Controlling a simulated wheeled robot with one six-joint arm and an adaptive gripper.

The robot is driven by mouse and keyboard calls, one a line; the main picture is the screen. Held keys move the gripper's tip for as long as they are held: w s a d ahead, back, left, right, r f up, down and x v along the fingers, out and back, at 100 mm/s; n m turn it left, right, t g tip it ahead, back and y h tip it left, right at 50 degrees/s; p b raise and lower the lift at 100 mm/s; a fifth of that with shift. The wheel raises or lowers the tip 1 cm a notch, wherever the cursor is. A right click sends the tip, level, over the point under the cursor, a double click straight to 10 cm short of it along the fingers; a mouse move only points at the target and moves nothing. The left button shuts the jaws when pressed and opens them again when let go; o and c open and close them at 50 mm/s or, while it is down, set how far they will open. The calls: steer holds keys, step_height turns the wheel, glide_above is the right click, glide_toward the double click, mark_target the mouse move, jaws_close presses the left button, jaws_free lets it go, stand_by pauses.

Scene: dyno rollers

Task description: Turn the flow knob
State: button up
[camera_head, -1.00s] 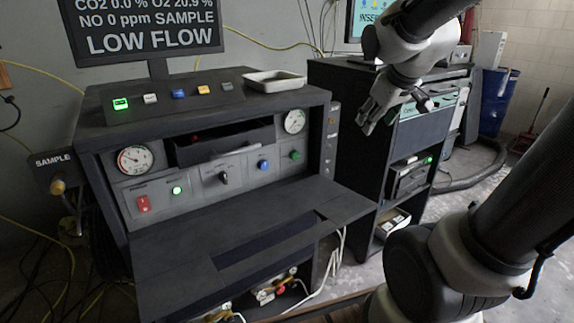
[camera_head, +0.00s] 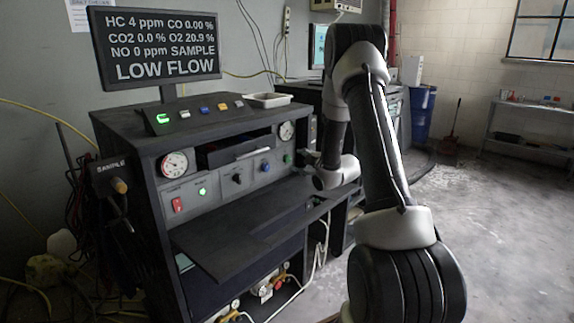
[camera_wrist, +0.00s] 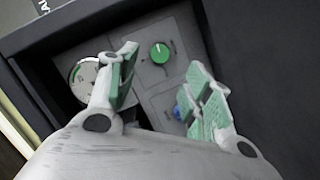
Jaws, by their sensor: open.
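The console's panel carries a green knob (camera_head: 287,159), a blue knob (camera_head: 265,166) and a black lever knob (camera_head: 237,179). Their labels are too small to read, so I cannot tell which is the flow knob. In the wrist view the green knob (camera_wrist: 160,53) shows between the fingers of my gripper (camera_wrist: 163,68), beyond the tips. The blue knob (camera_wrist: 178,112) is partly hidden by the right finger. My gripper is open and empty, facing the panel's right end. In the head view my arm mostly hides it. The monitor (camera_head: 160,45) reads LOW FLOW.
A dark shelf (camera_head: 230,235) juts out below the panel. A drawer recess (camera_head: 245,148) lies above the knobs. A gauge (camera_wrist: 85,78) is beside the left finger. A metal tray (camera_head: 268,100) sits on top. Free floor (camera_head: 480,230) lies to the right.

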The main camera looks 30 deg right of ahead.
mark_target(289, 159)
steer(key=x, duration=0.7)
steer(key=shift+w+f, duration=0.1)
steer(key=shift+w, duration=0.15)
steer(key=shift+c, duration=0.3)
steer(key=c, duration=1)
